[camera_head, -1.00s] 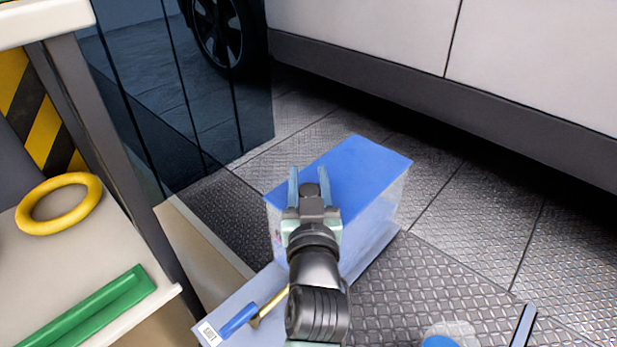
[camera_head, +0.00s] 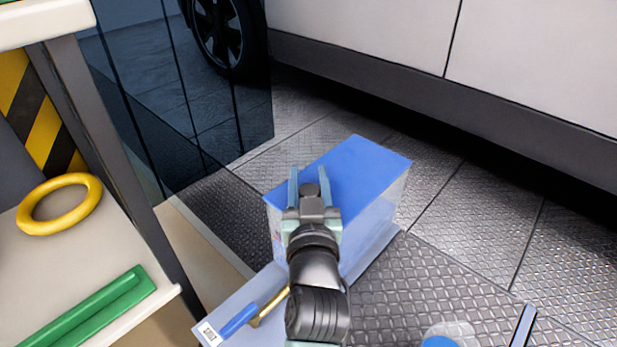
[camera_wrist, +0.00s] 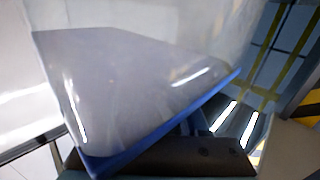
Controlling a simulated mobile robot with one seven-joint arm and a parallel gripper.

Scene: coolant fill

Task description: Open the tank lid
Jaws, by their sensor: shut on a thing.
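The tank (camera_head: 375,215) is a pale, see-through box standing on the floor in the middle of the head view. Its flat blue lid (camera_head: 355,165) covers the top. My gripper (camera_head: 309,178) reaches over the near left part of the lid, with its two fingers on either side of a short dark part. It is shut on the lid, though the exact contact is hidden. In the wrist view, a large greyish panel with a blue edge (camera_wrist: 150,140) lies close above the dark gripper body (camera_wrist: 190,158).
A pale lower ledge with a blue-handled brass lever (camera_head: 255,312) is in front of the tank. At left is a bench (camera_head: 165,297) with a yellow ring (camera_head: 60,204) and a green bar (camera_head: 90,310). A white car (camera_head: 360,35) stands behind.

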